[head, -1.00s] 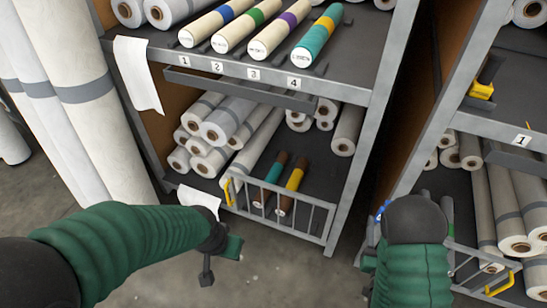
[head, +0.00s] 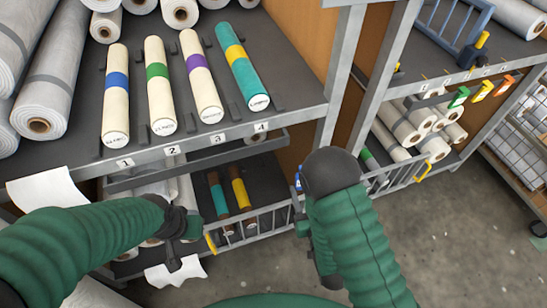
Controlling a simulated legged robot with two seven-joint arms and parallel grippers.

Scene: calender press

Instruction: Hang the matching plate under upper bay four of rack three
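Four rolls lie on the upper shelf over number tags 1 to 4. The bay four roll (head: 243,66) is teal with a yellow band and lies above the "4" tag (head: 261,127). On the rack to the right, a green plate (head: 459,96), a yellow plate (head: 480,90) and an orange plate (head: 505,86) hang along the shelf edge. A small blue piece (head: 298,180) shows beside my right arm, partly hidden. My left gripper (head: 180,245) is in front of the lower shelf, its fingers unclear. My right gripper (head: 318,255) is mostly hidden by my arm.
A dark rail (head: 205,162) runs below the numbered edge. A grey wire gate (head: 255,222) with a yellow handle (head: 211,242) fronts the lower shelf, with two banded rolls behind it. A wire cart (head: 525,125) stands at far right. The floor at lower right is clear.

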